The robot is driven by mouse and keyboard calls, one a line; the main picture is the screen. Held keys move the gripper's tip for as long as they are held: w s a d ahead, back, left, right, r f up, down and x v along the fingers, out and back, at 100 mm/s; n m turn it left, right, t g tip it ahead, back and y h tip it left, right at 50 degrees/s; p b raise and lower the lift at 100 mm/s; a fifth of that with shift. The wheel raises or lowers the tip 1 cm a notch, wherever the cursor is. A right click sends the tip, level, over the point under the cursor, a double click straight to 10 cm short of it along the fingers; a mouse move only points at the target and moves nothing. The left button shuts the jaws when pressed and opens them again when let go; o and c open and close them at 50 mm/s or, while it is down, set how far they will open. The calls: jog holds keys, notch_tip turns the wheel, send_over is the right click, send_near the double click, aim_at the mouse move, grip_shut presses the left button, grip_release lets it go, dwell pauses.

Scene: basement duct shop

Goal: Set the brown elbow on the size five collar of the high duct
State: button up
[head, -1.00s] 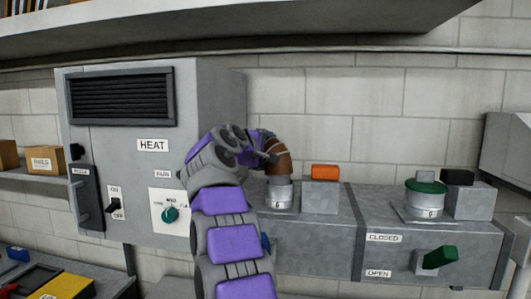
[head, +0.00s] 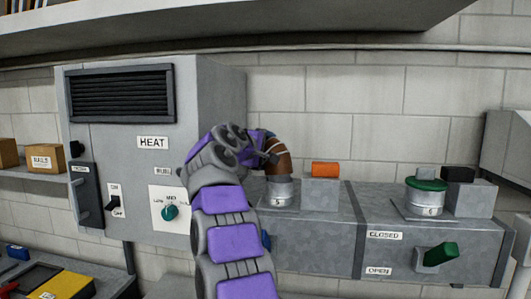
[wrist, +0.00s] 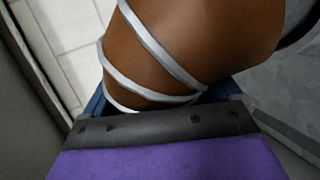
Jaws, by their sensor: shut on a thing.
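The brown elbow (head: 279,156) is at the top of the left grey collar, marked 5 (head: 280,192), on the high duct (head: 312,232). Its lower end meets the collar's top; whether it is fully seated I cannot tell. My gripper (head: 264,146) is shut on the elbow's upper part, from the left. In the wrist view the brown elbow (wrist: 200,45) with its pale bands fills the middle, close against my gripper (wrist: 150,103). The fingertips are mostly hidden behind the elbow.
A second collar, marked 6 (head: 425,203), has a green lid on it. An orange block (head: 325,170) sits on a grey box right of the elbow. A green handle (head: 440,254) sticks out between CLOSED and OPEN labels. The HEAT cabinet (head: 125,200) stands left. A shelf (head: 230,32) hangs above.

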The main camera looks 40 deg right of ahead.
jog(key=shift+r+p, duration=0.7)
jog(key=shift+r, duration=0.05)
jog(key=shift+f+b, duration=0.55)
jog(key=shift+f, duration=0.2)
dwell(0.8)
jog(key=o, duration=1.6)
jog(key=shift+a, duration=0.2)
jog(key=b+v, duration=0.1)
jog(key=v, duration=1)
jog(key=shift+d+b, duration=0.1)
jog(key=shift+b, duration=0.25)
jog(key=shift+d, duration=0.1)
